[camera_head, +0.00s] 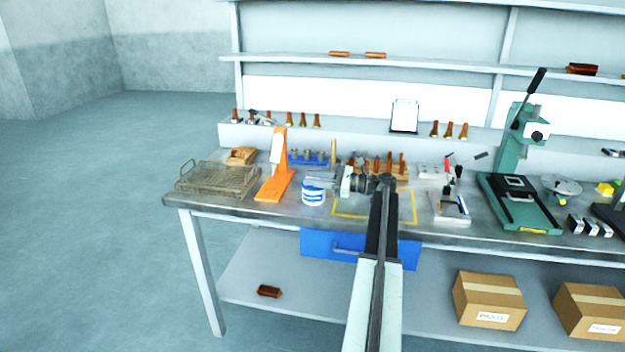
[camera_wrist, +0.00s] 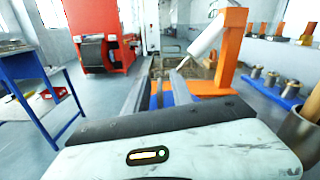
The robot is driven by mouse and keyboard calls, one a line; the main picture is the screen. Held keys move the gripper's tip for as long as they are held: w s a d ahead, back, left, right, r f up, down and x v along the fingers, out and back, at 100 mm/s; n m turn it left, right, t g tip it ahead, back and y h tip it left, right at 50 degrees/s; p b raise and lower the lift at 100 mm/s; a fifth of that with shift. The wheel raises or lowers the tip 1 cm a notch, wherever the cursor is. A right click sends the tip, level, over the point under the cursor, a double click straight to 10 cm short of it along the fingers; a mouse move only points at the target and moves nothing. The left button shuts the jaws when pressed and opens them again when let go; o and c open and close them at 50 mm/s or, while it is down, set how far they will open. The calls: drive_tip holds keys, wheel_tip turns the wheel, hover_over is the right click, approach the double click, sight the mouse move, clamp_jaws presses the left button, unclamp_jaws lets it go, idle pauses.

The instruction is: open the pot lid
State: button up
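The pot (camera_head: 313,194), a small white vessel with blue bands, stands on the workbench right of the orange stand. My gripper (camera_head: 309,178) reaches in from the right, just above the pot's top. It covers the lid in the head view, so I cannot make out the lid or a knob. In the wrist view my gripper's two grey fingers (camera_wrist: 158,88) are apart. A blue patch, perhaps part of the pot, shows between them. Nothing is clearly held. I cannot tell whether the fingers touch the pot.
The orange stand (camera_head: 276,170) is close to the left, with a wire mesh basket (camera_head: 215,180) beyond it. A blue holder (camera_head: 306,159) with metal parts sits behind the pot. A yellow outlined area (camera_head: 414,207) lies to the right. A green press (camera_head: 515,170) stands further right.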

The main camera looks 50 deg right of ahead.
clamp_jaws()
idle(1.2)
